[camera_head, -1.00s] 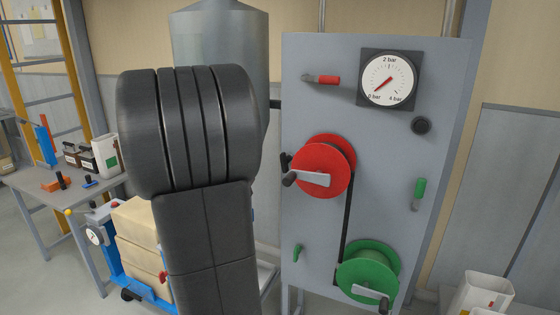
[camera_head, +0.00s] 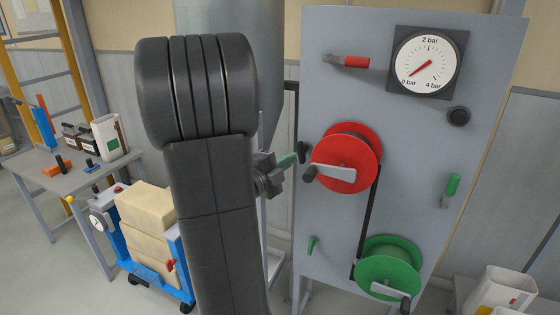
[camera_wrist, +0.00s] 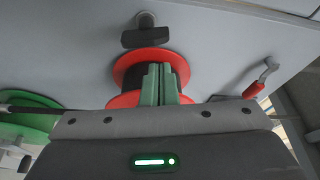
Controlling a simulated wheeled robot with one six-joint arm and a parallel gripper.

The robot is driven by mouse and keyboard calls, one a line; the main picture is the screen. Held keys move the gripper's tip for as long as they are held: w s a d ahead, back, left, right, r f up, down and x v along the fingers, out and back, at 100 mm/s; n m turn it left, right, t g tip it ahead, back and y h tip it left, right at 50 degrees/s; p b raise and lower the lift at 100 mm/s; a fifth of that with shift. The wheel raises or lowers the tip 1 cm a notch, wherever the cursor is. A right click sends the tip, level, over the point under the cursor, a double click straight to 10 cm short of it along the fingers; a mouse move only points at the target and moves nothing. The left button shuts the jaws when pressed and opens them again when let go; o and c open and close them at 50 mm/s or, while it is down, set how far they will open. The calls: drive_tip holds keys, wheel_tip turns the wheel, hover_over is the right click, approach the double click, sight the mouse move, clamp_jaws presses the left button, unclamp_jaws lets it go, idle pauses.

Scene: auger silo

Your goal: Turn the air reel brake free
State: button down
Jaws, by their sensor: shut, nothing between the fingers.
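The grey panel (camera_head: 330,100) carries a red reel (camera_head: 364,145) with a crank handle and a green reel (camera_head: 405,250) below it. A black T-shaped knob (camera_head: 303,150) sits just left of the red reel; in the wrist view this knob (camera_wrist: 145,37) stands on a short post from the panel. I cannot tell which reel is the air reel. My gripper (camera_head: 290,160) has green fingertips pointing at the panel beside the knob. In the wrist view the gripper (camera_wrist: 160,70) is shut and empty, its tips overlapping the red reel (camera_wrist: 125,70) below the knob.
A gauge (camera_head: 427,61), a red lever (camera_head: 356,62), a black round knob (camera_head: 458,116) and a green lever (camera_head: 452,185) are on the panel. A small green handle (camera_head: 313,244) is lower left. A cart with boxes (camera_head: 145,230) and a table (camera_head: 40,180) stand left.

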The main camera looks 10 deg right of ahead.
sight(301, 152)
drive_tip(key=p+x, duration=0.1)
drive_tip(key=x, duration=0.4)
drive_tip(key=shift+w+d, duration=0.1)
drive_tip(key=shift+d, duration=0.05)
drive_tip(key=shift+d+f, duration=0.1)
drive_tip(key=shift+a+n+b, duration=0.25)
drive_tip(key=shift+n+b, duration=0.05)
drive_tip(key=shift+b, duration=0.1)
drive_tip(key=shift+d, duration=0.15)
